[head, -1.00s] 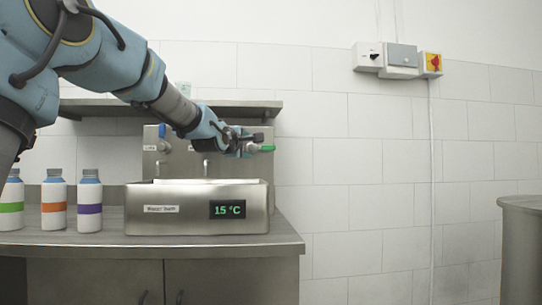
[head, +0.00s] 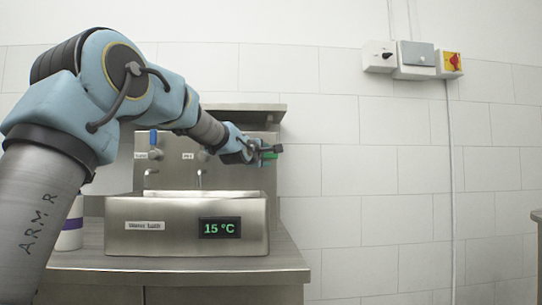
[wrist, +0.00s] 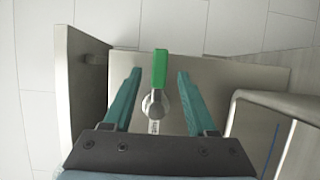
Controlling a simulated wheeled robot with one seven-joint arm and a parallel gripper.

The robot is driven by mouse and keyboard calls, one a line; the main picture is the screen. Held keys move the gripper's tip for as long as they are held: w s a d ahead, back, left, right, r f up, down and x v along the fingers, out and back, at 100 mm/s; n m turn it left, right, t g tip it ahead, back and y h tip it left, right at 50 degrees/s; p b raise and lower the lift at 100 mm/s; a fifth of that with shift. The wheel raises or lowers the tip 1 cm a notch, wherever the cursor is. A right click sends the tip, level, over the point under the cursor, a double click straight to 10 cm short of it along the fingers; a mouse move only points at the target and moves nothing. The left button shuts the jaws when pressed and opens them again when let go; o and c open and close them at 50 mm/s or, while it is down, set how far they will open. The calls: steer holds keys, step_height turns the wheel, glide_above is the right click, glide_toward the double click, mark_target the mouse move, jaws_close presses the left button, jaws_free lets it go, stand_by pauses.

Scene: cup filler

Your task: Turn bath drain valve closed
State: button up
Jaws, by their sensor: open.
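The green-handled valve (wrist: 160,72) sits between the two fingers of my gripper (wrist: 160,85) in the wrist view. Its lever points straight up in that picture, with a metal hub at its lower end. Both fingers are apart from the lever, with a gap on each side. In the head view my gripper (head: 266,152) is at the right end of the steel back panel, and part of the green handle (head: 270,157) shows by it. The steel bath (head: 165,225) stands below, with a display reading 15 °C. I cannot tell which handle in view is labelled as the drain valve.
A blue-handled valve (head: 153,139) is on the panel's left. A steel shelf (head: 262,110) runs above the panel. A purple-banded bottle (head: 70,226) stands on the counter (head: 215,281), partly behind my arm. Switch boxes (head: 416,58) are on the wall; the wall to the right is clear.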

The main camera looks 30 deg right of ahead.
mark_target(270, 156)
steer(key=shift+p+x, duration=0.4)
steer(key=shift+x, duration=1.95)
jaws_close()
